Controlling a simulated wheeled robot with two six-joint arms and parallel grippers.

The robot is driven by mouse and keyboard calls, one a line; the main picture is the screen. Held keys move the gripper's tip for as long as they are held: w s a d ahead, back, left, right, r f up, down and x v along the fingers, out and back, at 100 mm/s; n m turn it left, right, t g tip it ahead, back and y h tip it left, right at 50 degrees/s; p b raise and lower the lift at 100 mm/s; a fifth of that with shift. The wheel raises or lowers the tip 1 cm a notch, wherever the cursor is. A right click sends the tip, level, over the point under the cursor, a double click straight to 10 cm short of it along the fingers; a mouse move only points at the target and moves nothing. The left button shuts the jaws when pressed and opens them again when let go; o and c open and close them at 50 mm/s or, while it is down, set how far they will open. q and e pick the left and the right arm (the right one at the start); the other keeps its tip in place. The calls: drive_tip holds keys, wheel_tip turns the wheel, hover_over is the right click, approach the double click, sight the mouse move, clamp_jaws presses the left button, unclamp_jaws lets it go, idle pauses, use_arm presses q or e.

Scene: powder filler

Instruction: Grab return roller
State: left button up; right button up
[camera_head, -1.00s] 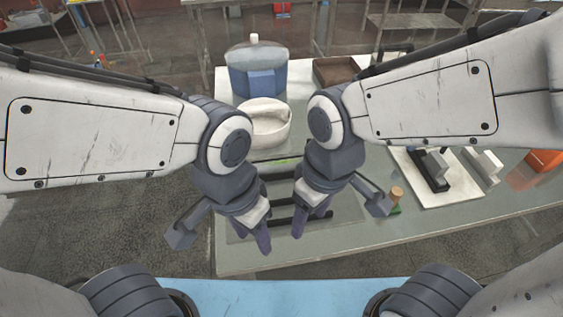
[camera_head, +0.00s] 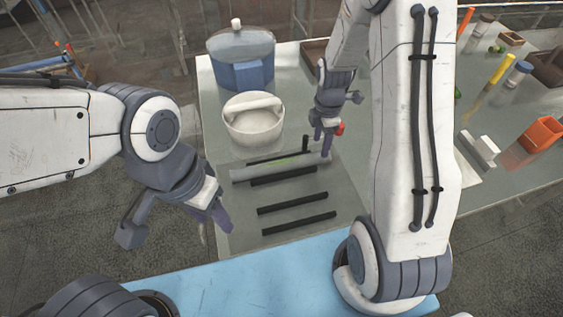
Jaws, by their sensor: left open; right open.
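The return roller looks to be the long grey cylinder (camera_head: 262,170) lying across the black bars on the table, left to right. My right gripper (camera_head: 323,142) is open and points down at the roller's right end. I cannot tell whether its fingers touch or straddle the roller. My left gripper (camera_head: 221,216) is open and empty, off the table's left edge, apart from the roller.
Black bars (camera_head: 292,203) lie on the table (camera_head: 225,128) in front of the roller. A white bowl-like container (camera_head: 253,125) and a blue lidded container (camera_head: 243,74) stand behind. A small red item (camera_head: 340,129) shows beside my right gripper. An orange box (camera_head: 541,134) is far right.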

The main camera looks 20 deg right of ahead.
sight(319, 154)
drive_tip(key=shift+a+f, duration=0.1)
drive_tip(key=shift+f, duration=0.55)
wheel_tip(319, 154, down, 4)
drive_tip(key=shift+r+p, duration=0.1)
drive_tip(key=shift+p, duration=0.95)
drive_tip(key=shift+w+f, duration=0.1)
drive_tip(key=shift+f, duration=0.55)
drive_tip(key=shift+d, duration=0.2)
drive_tip(key=shift+c, duration=0.3)
clamp_jaws()
